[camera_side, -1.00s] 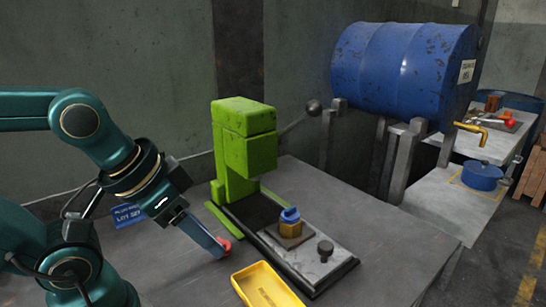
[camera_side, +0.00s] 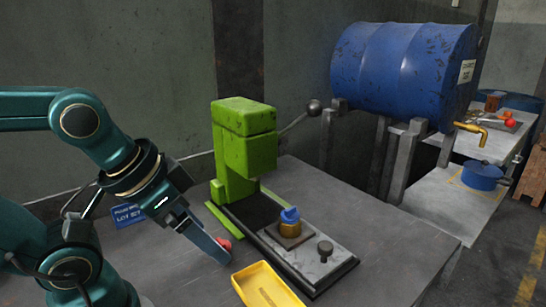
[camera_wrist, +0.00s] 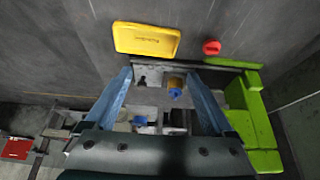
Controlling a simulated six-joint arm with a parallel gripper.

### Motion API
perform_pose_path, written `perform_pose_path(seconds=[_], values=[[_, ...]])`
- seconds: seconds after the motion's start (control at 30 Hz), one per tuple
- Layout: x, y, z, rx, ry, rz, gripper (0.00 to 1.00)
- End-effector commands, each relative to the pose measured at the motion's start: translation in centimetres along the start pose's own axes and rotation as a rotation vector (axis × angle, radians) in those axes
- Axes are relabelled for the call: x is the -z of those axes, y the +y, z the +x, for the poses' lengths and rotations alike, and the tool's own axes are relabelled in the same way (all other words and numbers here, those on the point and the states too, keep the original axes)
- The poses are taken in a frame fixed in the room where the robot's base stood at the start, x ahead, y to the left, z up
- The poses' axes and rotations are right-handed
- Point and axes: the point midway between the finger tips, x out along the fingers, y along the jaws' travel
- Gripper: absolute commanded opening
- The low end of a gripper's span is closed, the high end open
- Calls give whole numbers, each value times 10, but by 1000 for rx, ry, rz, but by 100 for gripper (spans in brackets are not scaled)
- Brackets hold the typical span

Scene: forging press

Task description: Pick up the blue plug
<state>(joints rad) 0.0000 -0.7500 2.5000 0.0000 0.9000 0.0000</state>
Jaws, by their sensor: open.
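The blue plug (camera_side: 290,214) sits on top of a brass-coloured round piece (camera_side: 289,229) on the press's base plate. In the wrist view the blue plug (camera_wrist: 175,93) shows between my two fingers, but farther off. My gripper (camera_side: 226,260) is open and empty, low over the table to the left of the plug and apart from it. In the wrist view my gripper's (camera_wrist: 158,72) two blue fingers are spread wide.
A green press (camera_side: 243,140) with a lever stands behind the plug. A red piece (camera_side: 224,245) lies close to my fingertips. A yellow tray (camera_side: 240,285) lies in front. A dark knob (camera_side: 325,249) stands on the plate. Bare table lies to the right.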

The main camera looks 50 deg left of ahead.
Motion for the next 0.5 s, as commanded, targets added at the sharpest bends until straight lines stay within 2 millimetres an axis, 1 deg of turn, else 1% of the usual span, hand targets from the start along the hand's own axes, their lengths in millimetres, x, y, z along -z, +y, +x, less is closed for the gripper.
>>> perform_pose_path(seconds=[0.07, 0.17, 0.27, 0.4, 0.5], values=[[-2, -1, 0, 3, -7, 8, 88], [-6, -10, 1, 43, -26, 48, 88], [-12, -28, 2, 124, -72, 123, 88], [-25, -60, 9, 262, -229, 330, 88], [-28, -81, 13, 355, -345, 505, 88]])
